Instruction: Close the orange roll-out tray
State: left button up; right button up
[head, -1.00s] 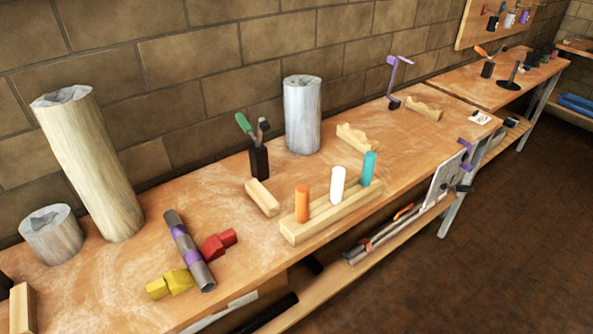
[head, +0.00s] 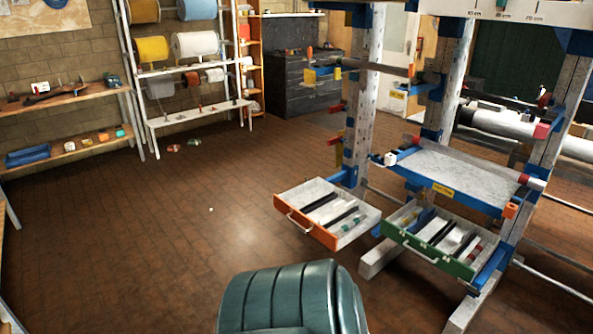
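The orange roll-out tray (head: 304,236) is pulled out from the blue-and-white rack at the right of the head view. It has an orange front with a pale handle, and dark, white and green items lie inside. A green-fronted tray (head: 426,255) beside it to the right is also out. Neither of my grippers shows in the head view.
A green padded seat (head: 288,300) stands at the bottom middle, in front of the trays. The rack's post (head: 361,130) and foot (head: 378,258) are near the orange tray. Brick floor (head: 170,235) is open to the left. Shelves with spools stand behind.

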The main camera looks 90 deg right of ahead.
aim_at(306, 204)
jog(key=z, duration=2.85)
jog(key=i+j+z, duration=0.25)
jog(key=i, duration=0.35)
jog(key=i+j+z, duration=0.2)
jog(key=i, duration=0.4)
jog(key=i+j+z, duration=0.25)
jog(key=i, duration=0.35)
jog(key=i+j+z, duration=0.2)
jog(key=i+j, duration=0.3)
